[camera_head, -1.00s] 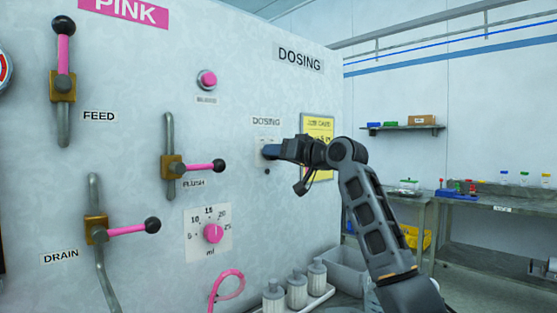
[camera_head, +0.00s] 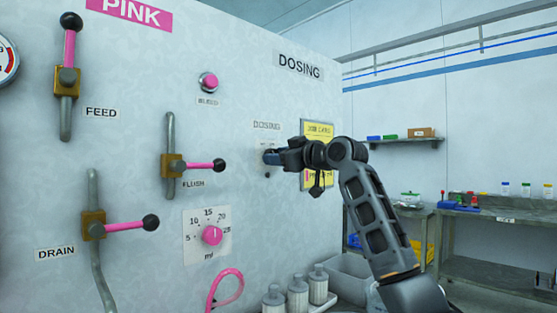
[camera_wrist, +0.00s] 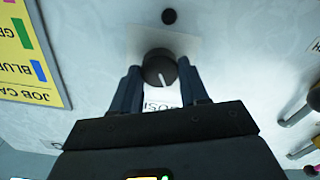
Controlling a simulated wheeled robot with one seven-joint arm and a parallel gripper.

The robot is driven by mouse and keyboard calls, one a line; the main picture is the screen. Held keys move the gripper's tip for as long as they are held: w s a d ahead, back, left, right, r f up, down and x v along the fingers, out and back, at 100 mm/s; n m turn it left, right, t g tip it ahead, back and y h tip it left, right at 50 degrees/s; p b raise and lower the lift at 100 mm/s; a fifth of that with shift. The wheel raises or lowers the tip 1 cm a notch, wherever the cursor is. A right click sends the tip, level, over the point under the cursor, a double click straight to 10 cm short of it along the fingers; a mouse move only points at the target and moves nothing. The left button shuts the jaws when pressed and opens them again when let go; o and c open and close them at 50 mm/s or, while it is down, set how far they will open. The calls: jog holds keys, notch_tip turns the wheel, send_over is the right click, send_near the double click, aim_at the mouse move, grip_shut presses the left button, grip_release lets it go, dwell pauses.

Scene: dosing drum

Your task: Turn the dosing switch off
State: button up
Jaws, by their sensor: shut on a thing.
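The dosing switch is a round black knob with a white pointer line, seen in the wrist view (camera_wrist: 160,69) on a pale plate on the panel. My gripper (camera_wrist: 162,88) has one finger on each side of the knob and is shut on it. In the head view my gripper (camera_head: 271,157) reaches the panel just below the DOSING label (camera_head: 267,125) and hides most of the switch. In the wrist view the pointer line slants slightly; the switch markings are mostly hidden by my gripper.
A yellow job card (camera_head: 317,130) hangs close to the right of the switch. The flush lever (camera_head: 203,166), the pink ml dial (camera_head: 212,235) and the bleed button (camera_head: 208,82) are to the left. White bottles (camera_head: 298,292) stand below. Open air lies right of the panel.

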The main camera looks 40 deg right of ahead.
dwell(0.4)
jog(key=o, duration=1.1)
jog(key=shift+c, duration=0.2)
jog(key=s+b, duration=0.1)
jog(key=s, duration=0.6)
jog(key=shift+s+d, duration=0.15)
jog(key=shift+s, duration=0.25)
jog(key=shift+s, duration=0.1)
